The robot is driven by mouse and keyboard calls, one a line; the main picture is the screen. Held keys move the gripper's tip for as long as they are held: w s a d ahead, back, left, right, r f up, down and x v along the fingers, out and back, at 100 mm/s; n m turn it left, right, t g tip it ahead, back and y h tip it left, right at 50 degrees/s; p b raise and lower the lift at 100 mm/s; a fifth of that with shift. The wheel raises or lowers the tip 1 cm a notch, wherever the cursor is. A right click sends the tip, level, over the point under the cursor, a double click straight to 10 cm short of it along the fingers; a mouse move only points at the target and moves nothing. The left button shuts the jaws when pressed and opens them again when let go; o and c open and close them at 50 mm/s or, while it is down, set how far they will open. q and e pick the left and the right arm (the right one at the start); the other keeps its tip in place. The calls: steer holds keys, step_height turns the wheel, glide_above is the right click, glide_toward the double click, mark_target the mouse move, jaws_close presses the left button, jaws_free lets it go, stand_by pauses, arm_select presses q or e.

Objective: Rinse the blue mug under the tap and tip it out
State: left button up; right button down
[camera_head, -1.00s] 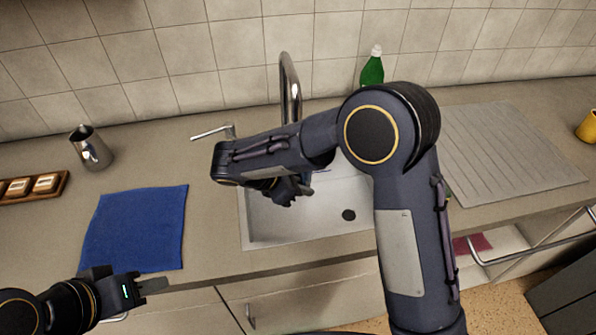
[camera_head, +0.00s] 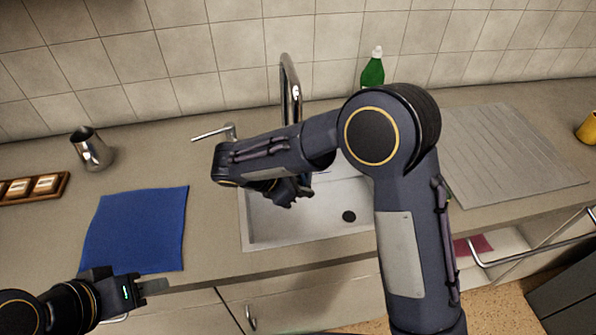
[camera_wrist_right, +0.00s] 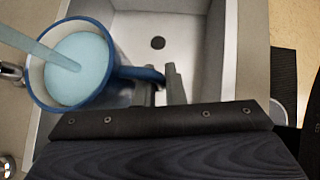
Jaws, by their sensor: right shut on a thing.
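The blue mug (camera_wrist_right: 114,73) is upright, or nearly so, over the sink in the right wrist view. A pale blue stream of water (camera_wrist_right: 40,50) runs into it, and pale water stands inside it. My right gripper (camera_wrist_right: 165,82) is shut on the mug's handle. In the head view my right gripper (camera_head: 297,192) is over the left part of the sink (camera_head: 285,228), and my own arm hides most of the mug. The tap (camera_head: 291,92) stands behind the sink, its lever (camera_head: 212,132) pointing left. My left gripper (camera_head: 150,286) is at the counter's front edge, away from the mug; its opening is unclear.
A blue cloth (camera_head: 135,229), a steel jug (camera_head: 91,150) and a wooden tray (camera_head: 62,186) are on the left counter. A green bottle (camera_head: 372,72) stands behind the sink. A ridged drainboard (camera_head: 510,155) is on the right, with a yellow mug (camera_head: 589,128) beyond it.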

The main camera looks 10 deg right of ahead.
steer(key=shift+r, duration=0.1)
steer(key=d, duration=0.8)
steer(key=shift+s+d, duration=0.3)
stand_by(0.4)
steer(key=shift+s, duration=0.1)
